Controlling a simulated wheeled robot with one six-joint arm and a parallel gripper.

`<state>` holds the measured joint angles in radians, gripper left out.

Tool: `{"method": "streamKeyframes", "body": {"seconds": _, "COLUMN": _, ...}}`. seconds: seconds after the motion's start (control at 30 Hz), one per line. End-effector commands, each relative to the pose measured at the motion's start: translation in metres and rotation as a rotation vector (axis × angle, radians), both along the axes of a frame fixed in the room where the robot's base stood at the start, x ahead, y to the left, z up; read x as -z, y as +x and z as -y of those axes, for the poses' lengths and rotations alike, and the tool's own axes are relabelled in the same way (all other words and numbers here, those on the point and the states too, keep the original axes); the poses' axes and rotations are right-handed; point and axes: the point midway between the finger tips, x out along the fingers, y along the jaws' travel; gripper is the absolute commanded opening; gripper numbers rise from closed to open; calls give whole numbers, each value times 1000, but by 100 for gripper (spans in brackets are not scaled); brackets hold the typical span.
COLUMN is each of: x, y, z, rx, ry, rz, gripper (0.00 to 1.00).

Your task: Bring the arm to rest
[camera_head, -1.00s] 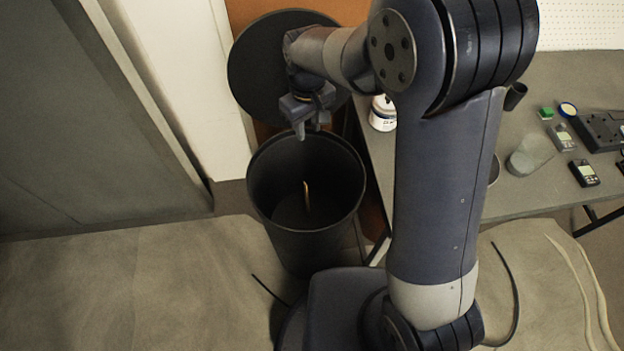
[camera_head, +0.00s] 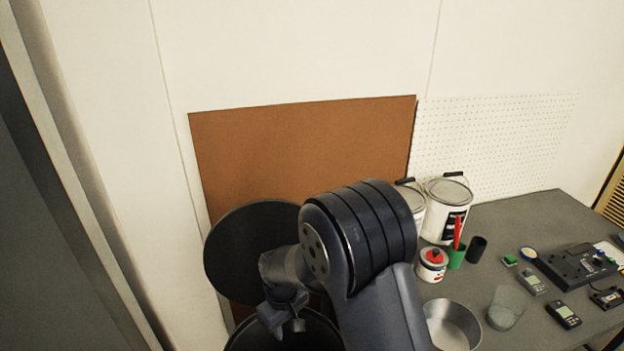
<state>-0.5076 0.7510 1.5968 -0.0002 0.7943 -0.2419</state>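My gripper (camera_head: 287,328) is at the lower middle of the head view, pointing down over the black bin (camera_head: 262,338). Its two fingers show a gap between them, with nothing seen in it. My arm (camera_head: 362,255) rises from the bottom edge and bends over at the elbow. The round black lid (camera_head: 238,252) stands up behind the bin, against a brown board. Only the bin's upper rim shows; its inside is mostly hidden.
A grey table (camera_head: 535,220) at right holds paint cans (camera_head: 446,208), a metal bowl (camera_head: 452,325), a glass beaker (camera_head: 507,307) and several small devices. The brown board (camera_head: 300,150) leans on the wall behind. A grey panel fills the left edge.

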Motion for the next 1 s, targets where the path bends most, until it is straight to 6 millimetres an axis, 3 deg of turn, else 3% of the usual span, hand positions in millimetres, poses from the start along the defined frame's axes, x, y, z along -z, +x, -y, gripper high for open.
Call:
{"method": "streamKeyframes", "body": {"seconds": 0.13, "x": -11, "y": 0, "z": 0, "rx": 0, "ry": 1, "rz": 1, "gripper": 29}}
{"method": "streamKeyframes", "body": {"seconds": 0.57, "x": -11, "y": 0, "z": 0, "rx": 0, "ry": 1, "rz": 1, "gripper": 29}}
{"method": "streamKeyframes", "body": {"seconds": 0.77, "x": 6, "y": 0, "z": 0, "rx": 0, "ry": -1, "rz": -1, "gripper": 29}}
{"method": "streamKeyframes", "body": {"seconds": 1.0, "x": 44, "y": 0, "z": 0, "rx": 0, "ry": -1, "rz": -1, "gripper": 29}}
